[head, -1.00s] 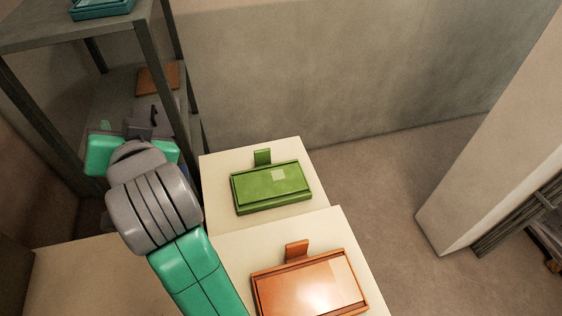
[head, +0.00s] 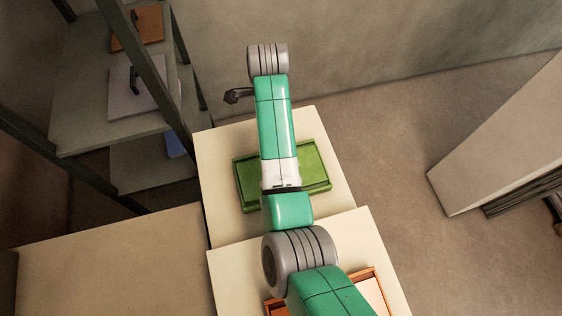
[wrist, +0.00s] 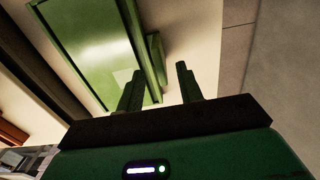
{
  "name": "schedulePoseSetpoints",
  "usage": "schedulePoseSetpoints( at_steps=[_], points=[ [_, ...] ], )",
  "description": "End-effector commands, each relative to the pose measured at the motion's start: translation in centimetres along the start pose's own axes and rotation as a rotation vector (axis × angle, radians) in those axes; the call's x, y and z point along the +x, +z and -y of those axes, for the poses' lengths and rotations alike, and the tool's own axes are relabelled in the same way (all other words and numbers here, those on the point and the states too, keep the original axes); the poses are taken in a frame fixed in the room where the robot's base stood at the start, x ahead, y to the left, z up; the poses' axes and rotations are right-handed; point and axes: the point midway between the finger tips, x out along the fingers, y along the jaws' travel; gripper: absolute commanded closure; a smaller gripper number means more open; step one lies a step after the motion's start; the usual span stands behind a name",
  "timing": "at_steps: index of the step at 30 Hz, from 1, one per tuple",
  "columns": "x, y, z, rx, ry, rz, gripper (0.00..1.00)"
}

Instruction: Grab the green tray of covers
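The green tray (head: 318,166) lies flat on a pale tabletop in the head view, with my arm crossing over its middle. In the wrist view the green tray (wrist: 92,48) fills the upper left, with a light patch on its top and a raised tab (wrist: 155,60) along one side. My gripper (wrist: 160,88) is open and empty. Its two dark fingers are apart and point towards the tab side of the tray. I cannot tell how high they are above it. My fingertips cannot be made out in the head view.
An orange tray (head: 374,282) lies on the nearer pale surface, partly under my arm. A metal shelf rack (head: 80,75) at the left holds a grey tray (head: 155,98) and a brown one (head: 150,22). A wall stands behind.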

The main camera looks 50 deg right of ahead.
Motion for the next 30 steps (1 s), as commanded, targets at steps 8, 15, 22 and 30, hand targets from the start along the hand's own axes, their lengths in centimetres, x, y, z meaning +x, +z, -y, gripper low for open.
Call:
schedulePoseSetpoints(
  at_steps=[8, 15, 22, 30],
  points=[
    [4.4, 0.2, -0.2, -0.001, 0.002, 0.0, 0.64],
    [4.8, 0.2, -0.2, -0.001, 0.0, 0.0, 0.64],
    [4.8, 0.2, -0.2, -0.002, 0.0, 0.0, 1.0],
    [4.7, 0.2, -0.1, -0.002, -0.001, 0.0, 1.0]
  ],
)
